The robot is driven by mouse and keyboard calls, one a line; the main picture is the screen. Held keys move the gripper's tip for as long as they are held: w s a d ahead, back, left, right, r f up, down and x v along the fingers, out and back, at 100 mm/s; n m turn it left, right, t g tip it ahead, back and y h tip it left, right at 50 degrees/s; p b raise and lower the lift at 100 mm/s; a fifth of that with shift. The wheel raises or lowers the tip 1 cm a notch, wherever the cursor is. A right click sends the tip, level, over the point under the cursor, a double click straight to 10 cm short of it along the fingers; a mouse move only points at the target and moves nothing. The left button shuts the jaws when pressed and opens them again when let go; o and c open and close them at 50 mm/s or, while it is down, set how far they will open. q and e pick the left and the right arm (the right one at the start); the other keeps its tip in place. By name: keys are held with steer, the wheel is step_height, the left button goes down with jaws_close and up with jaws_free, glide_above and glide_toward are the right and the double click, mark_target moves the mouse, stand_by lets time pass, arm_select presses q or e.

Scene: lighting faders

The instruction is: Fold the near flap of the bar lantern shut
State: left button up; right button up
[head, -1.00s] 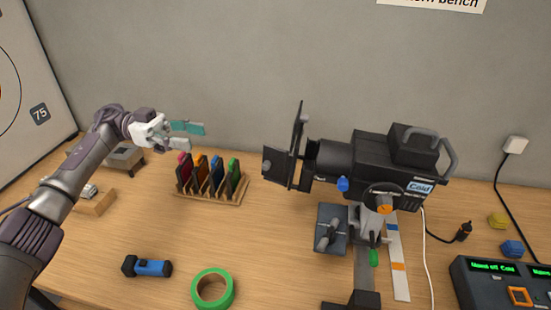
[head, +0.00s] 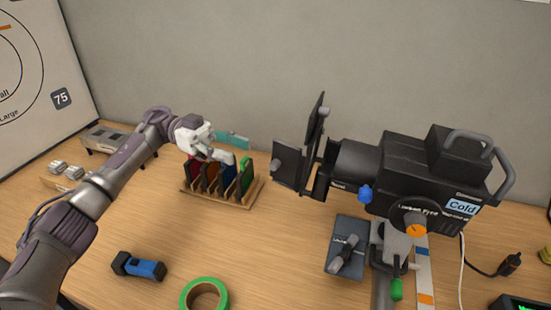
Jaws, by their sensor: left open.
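The black bar lantern (head: 428,172) stands on its mount at the right, with its front facing left. A dark flap (head: 290,166) with a small grey knob sticks out leftward from its front, swung open. Another dark flap (head: 317,118) stands up at the top of the front frame. I cannot tell surely which flap is the near one. My left gripper (head: 236,150) has a teal finger and a grey finger, spread apart and empty. My right gripper is not in view.
A wooden rack (head: 225,202) with coloured filter holders stands below my left gripper. A blue-and-black torch (head: 139,266) and green tape roll (head: 204,293) lie on the bench. A dark box with a lever (head: 346,250) sits below the lantern. Bench between rack and box is clear.

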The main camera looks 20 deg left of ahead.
mark_target(272, 162)
arm_select(q)
steer(key=p+x, duration=0.2)
steer(key=x, duration=0.7)
steer(key=shift+d+p, duration=0.2)
steer(key=shift+p, duration=0.2)
steer(key=shift+d, duration=0.3)
steer(key=shift+c, duration=0.2)
